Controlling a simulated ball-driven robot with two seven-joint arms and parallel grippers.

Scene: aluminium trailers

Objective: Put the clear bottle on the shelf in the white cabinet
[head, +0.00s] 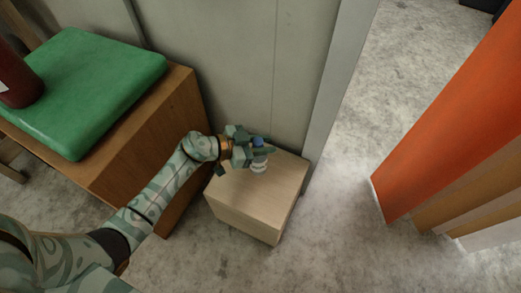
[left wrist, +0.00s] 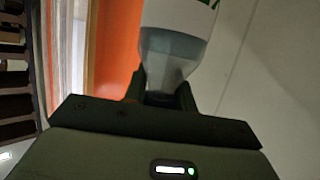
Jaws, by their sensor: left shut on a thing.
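The clear bottle (head: 259,165) has a blue cap and is in my left gripper (head: 260,152), at the top of a light wooden box. I cannot tell whether its base touches the box. In the left wrist view the bottle (left wrist: 172,52) shows a white label with green print, and its narrow end sits between the fingers of my left gripper (left wrist: 161,97). The fingers are shut on it. My right gripper is not in view. I cannot pick out a white cabinet with a shelf in either view.
The light wooden box (head: 245,205) stands against a grey panel wall (head: 250,60). A brown wooden cabinet (head: 150,140) at left carries a green cushion-like slab (head: 95,85) and a dark red bottle (head: 15,80). An orange panel (head: 450,120) stands at right. Concrete floor between is clear.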

